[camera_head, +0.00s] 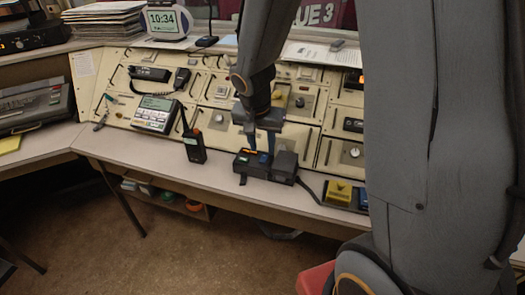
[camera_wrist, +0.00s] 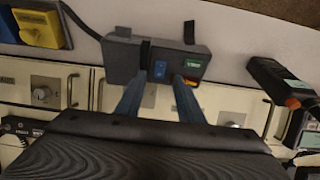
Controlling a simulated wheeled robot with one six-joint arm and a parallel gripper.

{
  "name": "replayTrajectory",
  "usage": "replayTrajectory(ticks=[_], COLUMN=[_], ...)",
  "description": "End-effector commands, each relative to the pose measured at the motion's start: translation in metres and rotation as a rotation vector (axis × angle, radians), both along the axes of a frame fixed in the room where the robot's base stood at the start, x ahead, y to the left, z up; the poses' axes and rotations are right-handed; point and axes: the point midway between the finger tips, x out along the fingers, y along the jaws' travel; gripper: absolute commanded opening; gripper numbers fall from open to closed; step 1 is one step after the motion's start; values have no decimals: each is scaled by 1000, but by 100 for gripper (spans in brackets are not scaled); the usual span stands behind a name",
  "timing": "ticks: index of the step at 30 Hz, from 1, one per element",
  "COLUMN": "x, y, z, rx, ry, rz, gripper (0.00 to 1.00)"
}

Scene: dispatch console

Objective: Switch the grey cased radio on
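The grey cased radio (camera_head: 284,166) is a dark grey box on the desk ledge below the console panels. In the wrist view its case (camera_wrist: 120,60) shows a blue switch (camera_wrist: 161,70), a small green display (camera_wrist: 192,64) and an orange-lit part (camera_wrist: 189,82). My gripper (camera_head: 261,151) points down just over the radio. In the wrist view the fingers (camera_wrist: 161,80) are apart, with the blue switch visible between their tips. Nothing is held between them. I cannot tell whether a fingertip touches the case.
A black handheld radio (camera_head: 194,148) with an antenna stands left of the grey radio; it also shows in the wrist view (camera_wrist: 280,85). A yellow block (camera_head: 338,191) lies to the right, beyond a cable. A desk phone (camera_head: 155,114) sits at left.

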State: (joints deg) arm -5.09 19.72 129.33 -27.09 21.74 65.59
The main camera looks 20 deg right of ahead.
Motion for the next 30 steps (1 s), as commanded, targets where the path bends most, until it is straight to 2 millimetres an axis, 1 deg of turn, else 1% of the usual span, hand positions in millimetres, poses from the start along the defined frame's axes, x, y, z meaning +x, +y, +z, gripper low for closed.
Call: replayTrajectory(ticks=[1, 3, 6, 9, 13, 25, 28, 30], x=[-1, -3, -5, -7, -8, -9, -18, -33], y=[2, 3, 5, 6, 7, 6, 4, 2], z=[9, 19, 30, 36, 40, 40, 40, 40], rx=[0, 1, 0, 0, 1, 1, -1, -1], ry=[-4, -3, -3, -1, 0, 2, 18, 45], rz=[0, 1, 1, 0, 0, 3, 34, 83], gripper=[34, 34, 34, 34, 34, 34, 34, 34])
